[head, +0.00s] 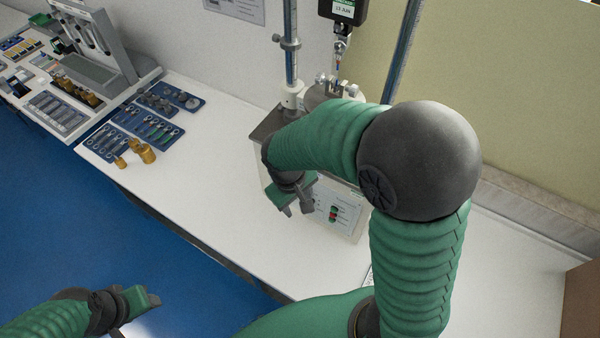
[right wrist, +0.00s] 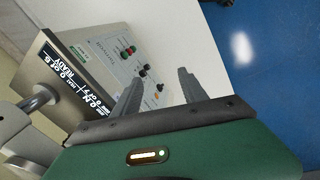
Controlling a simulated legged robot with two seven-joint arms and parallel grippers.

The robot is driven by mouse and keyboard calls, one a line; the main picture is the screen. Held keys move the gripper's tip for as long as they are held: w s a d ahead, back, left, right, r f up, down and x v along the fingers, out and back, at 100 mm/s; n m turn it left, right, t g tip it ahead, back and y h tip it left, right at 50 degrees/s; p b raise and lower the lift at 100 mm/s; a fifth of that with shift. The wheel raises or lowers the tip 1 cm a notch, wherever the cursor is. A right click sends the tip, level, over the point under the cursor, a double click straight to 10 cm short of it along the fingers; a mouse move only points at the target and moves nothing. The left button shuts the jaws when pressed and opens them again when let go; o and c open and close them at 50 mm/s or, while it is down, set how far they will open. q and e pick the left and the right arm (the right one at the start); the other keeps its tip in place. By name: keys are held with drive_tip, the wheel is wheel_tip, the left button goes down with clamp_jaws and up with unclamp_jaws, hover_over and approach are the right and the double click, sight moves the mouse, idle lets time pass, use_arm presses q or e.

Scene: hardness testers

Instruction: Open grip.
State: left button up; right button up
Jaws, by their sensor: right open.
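My right gripper (head: 297,208) is open and empty, pointing down in front of the tester's control panel (head: 338,212). In the right wrist view its two dark fingers (right wrist: 160,92) stand apart, with the panel and its red, green and black knobs (right wrist: 130,65) behind them. The tester has metal columns (head: 291,45), a hanging black gauge (head: 343,10) and metal fittings (head: 338,78) below the gauge, partly hidden by my right arm. A lit display (right wrist: 75,78) reads READY. My left gripper (head: 145,298) is low at the left, away from the tester; its jaw gap is unclear.
The white bench (head: 225,130) is clear left of the tester. Blue trays (head: 148,125) with small parts and brass weights (head: 143,151) lie further left, beside another instrument (head: 95,50). A brown block (head: 582,300) stands at the right edge. The floor is blue.

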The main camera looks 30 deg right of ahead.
drive_tip(key=n+t+h+b, duration=0.4)
drive_tip(key=t+h+b, duration=0.35)
drive_tip(key=h, duration=0.55)
approach(316, 81)
drive_tip(key=shift+g, duration=0.35)
drive_tip(key=p+x, duration=0.3)
drive_tip(key=x, duration=0.2)
drive_tip(key=p+x, duration=0.3)
drive_tip(key=x, duration=0.2)
drive_tip(key=shift+w+d+r, duration=0.1)
drive_tip(key=shift+r, duration=0.1)
